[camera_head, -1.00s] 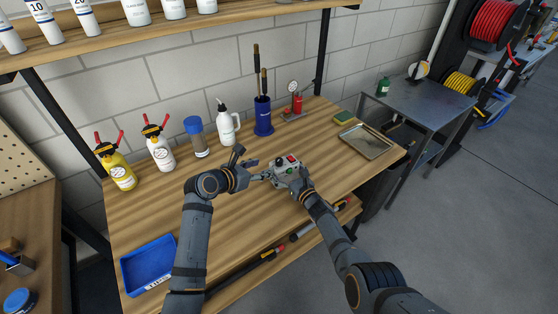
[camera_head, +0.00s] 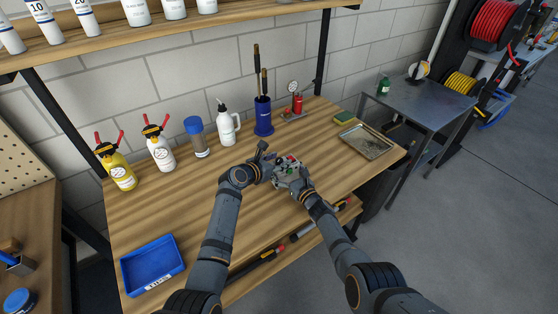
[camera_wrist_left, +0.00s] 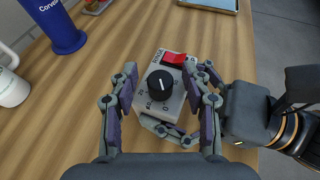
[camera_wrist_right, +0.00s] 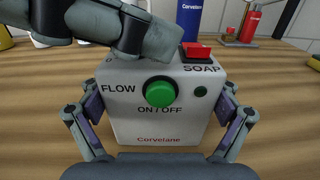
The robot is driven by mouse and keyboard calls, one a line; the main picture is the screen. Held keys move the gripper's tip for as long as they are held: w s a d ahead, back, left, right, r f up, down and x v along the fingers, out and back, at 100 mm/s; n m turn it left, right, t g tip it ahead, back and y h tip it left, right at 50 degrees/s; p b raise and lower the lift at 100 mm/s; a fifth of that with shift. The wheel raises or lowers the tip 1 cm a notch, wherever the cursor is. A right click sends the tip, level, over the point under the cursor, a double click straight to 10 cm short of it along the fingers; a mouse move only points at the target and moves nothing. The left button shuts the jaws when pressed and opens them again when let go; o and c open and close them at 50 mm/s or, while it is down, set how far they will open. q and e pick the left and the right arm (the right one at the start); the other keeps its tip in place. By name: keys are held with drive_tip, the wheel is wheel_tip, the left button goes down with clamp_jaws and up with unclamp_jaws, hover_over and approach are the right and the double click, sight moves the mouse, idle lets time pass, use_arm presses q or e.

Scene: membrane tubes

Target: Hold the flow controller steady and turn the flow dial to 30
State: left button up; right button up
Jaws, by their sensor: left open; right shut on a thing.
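The flow controller is a light grey box (camera_wrist_right: 155,118) on the bench, with a green ON/OFF button (camera_wrist_right: 160,93) on its front and a red SOAP switch (camera_wrist_left: 174,58) on top. My right gripper (camera_head: 300,187) is shut on the box, one finger on each side in the right wrist view. The black flow dial (camera_wrist_left: 160,84) with a white pointer line sits on the box top, among printed numbers. My left gripper (camera_wrist_left: 160,108) is open above the box, its fingers on either side of the dial and apart from it. The pointer's exact reading is unclear.
A blue bin (camera_head: 152,265) lies at the bench's left front. Yellow (camera_head: 117,168) and white (camera_head: 160,152) bottles, a spray bottle (camera_head: 227,126) and a blue holder (camera_head: 263,118) stand along the back. A metal tray (camera_head: 365,142) is at right. The left bench middle is clear.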

use_arm(q)
drive_tip(key=shift+w+d+f, duration=0.1)
drive_tip(key=shift+w+d, duration=0.05)
clamp_jaws()
drive_tip(key=shift+g, duration=0.3)
drive_tip(key=m+g+h, duration=0.3)
drive_tip(key=m, duration=0.1)
drive_tip(key=shift+f+m+g+h, duration=0.1)
drive_tip(key=shift+m+g+h, duration=0.6)
drive_tip(key=shift+m+g, duration=0.4)
